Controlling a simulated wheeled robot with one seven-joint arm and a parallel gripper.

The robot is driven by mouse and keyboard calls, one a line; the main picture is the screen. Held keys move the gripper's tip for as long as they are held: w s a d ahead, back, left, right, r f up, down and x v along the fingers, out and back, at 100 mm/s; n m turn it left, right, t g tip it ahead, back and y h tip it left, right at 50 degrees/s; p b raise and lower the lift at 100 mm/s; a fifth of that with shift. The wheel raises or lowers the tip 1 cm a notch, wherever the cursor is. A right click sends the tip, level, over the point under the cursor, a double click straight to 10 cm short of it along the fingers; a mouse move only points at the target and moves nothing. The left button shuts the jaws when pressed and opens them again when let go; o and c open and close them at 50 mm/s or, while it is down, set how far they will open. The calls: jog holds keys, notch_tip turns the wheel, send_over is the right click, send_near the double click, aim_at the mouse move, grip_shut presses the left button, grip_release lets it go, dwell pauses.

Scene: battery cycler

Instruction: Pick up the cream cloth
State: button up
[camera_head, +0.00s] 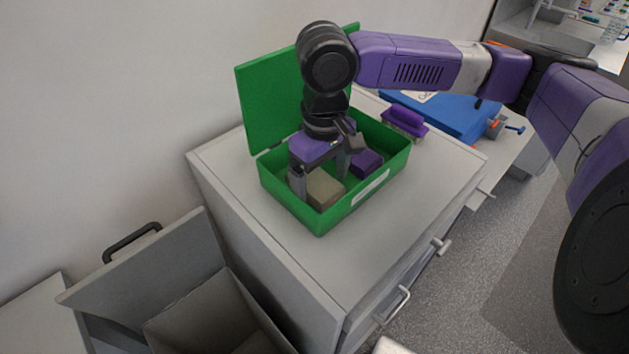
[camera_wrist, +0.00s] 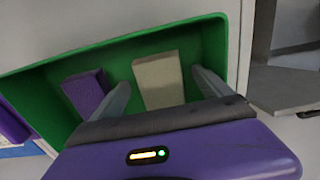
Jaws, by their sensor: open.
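The cream cloth (camera_head: 324,189) is a folded block lying inside the open green box (camera_head: 328,227). In the wrist view the cream cloth (camera_wrist: 160,82) lies between the two fingers of my gripper (camera_wrist: 163,90). My gripper (camera_head: 323,180) points down into the box, open, with one finger on each side of the cloth. I cannot tell whether the fingers touch it. A purple block (camera_head: 366,162) lies in the same box and also shows in the wrist view (camera_wrist: 87,92), just outside the left finger.
The box stands on a grey cabinet (camera_head: 408,203), its lid (camera_head: 268,95) raised at the back. A purple-handled item (camera_head: 405,122) and a blue case (camera_head: 450,117) lie behind and right. An open grey bin (camera_head: 195,312) is at lower left. The cabinet top in front is clear.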

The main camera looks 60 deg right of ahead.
aim_at(322, 186)
jog(key=shift+f, duration=0.25)
jog(key=c, duration=1.4)
jog(key=shift+c, duration=0.3)
jog(key=shift+r, duration=0.1)
notch_tip(322, 186, up, 20)
jog(key=shift+b, duration=0.3)
